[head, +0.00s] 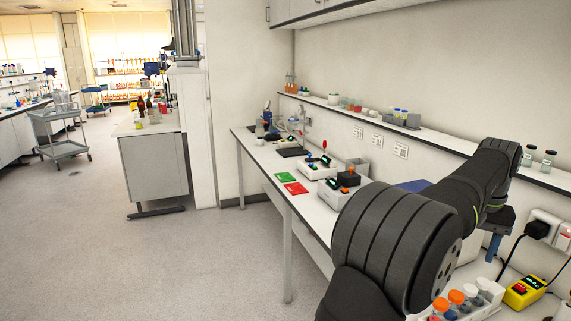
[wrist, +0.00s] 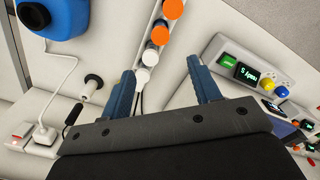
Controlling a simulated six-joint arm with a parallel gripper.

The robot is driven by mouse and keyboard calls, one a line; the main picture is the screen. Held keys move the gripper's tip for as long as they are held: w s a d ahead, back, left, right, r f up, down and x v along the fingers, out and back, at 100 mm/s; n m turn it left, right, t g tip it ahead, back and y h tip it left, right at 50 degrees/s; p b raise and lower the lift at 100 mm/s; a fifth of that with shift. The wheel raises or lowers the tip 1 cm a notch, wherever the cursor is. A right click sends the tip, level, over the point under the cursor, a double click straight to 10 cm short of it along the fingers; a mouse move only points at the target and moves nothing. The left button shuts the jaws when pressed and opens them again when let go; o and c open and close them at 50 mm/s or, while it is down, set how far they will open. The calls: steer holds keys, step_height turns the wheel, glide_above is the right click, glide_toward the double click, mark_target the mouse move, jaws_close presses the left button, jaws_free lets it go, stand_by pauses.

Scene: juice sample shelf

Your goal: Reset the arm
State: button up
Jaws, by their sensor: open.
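My gripper shows in the wrist view (wrist: 160,65) with its two blue fingers spread wide apart. It is open, and nothing is seen held between the fingers. In the head view, my dark arm reaches across the right side, and a blue finger of my gripper (head: 493,247) points down in front of the wall. A row of bottles with orange and white caps (wrist: 161,33) lies beyond the fingertips in the wrist view. Capped bottles also stand in a white rack at the lower right of the head view (head: 457,297). My arm hides part of the bench.
A device with a lit green display (wrist: 247,72) is right of the fingers. A blue container (wrist: 52,18) is at the upper left, near a plugged-in cable. A yellow device (head: 523,292) sits near wall sockets. A wall shelf (head: 455,153) runs behind my arm.

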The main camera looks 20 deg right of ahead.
mark_target(457, 296)
step_height(457, 296, down, 17)
steer(key=shift+d+r, duration=0.1)
steer(key=shift+r, duration=1.8)
